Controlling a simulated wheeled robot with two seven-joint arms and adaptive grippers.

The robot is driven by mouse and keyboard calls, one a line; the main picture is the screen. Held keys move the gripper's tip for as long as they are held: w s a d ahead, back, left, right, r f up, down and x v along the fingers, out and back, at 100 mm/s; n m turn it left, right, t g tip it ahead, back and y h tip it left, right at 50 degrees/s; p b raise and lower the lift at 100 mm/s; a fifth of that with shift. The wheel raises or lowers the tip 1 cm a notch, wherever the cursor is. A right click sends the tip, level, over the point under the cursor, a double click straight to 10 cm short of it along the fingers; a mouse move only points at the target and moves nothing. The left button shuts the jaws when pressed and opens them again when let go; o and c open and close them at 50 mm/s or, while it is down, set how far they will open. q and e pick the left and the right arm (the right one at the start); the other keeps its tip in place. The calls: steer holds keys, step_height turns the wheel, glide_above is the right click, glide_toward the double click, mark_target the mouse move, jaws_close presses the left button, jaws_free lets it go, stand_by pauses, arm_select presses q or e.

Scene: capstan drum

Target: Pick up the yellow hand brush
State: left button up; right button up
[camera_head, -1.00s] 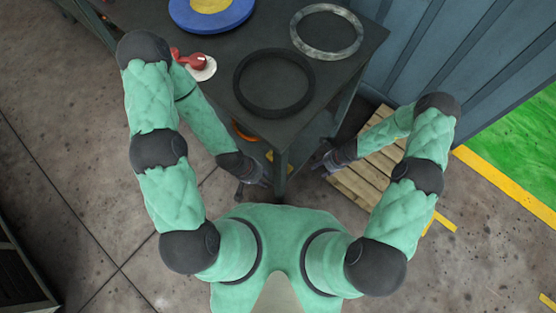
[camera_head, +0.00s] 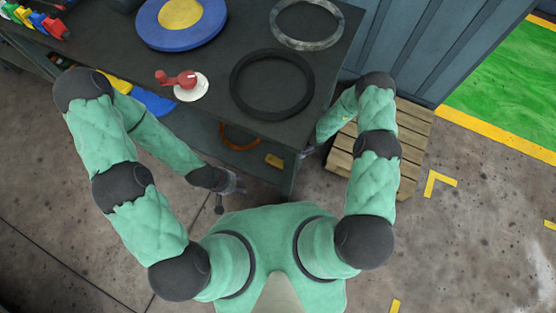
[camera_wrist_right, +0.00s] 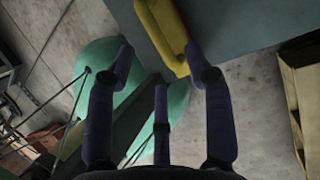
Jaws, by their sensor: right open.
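A small yellow block-like thing (camera_head: 273,160) lies on the table's lower shelf near its right end. In the right wrist view a yellow thing with a raised rim (camera_wrist_right: 165,35) shows at the top, just beyond the fingertips; no bristles show, so I cannot tell whether either is the hand brush. My right gripper (camera_wrist_right: 160,65) is open and empty, its fingers apart from the yellow thing. In the head view it is mostly hidden by the table corner. My left gripper (camera_head: 232,188) hangs below the table's front edge, and its fingers are too small to read.
The dark table (camera_head: 215,90) carries a black ring (camera_head: 241,84), a grey ring (camera_head: 275,26), a blue disc (camera_head: 150,30) and a red crank (camera_head: 178,79). An orange curved thing (camera_head: 238,146) is on the lower shelf. A wooden pallet (camera_head: 410,140) lies right of the table.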

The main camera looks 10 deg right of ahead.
mark_target(282, 161)
steer(key=shift+x, duration=1)
steer(key=b+x, duration=0.2)
steer(key=x, duration=0.3)
steer(key=shift+s+b, duration=0.25)
steer(key=shift+b, duration=0.1)
steer(key=shift+c, duration=0.3)
jaws_close()
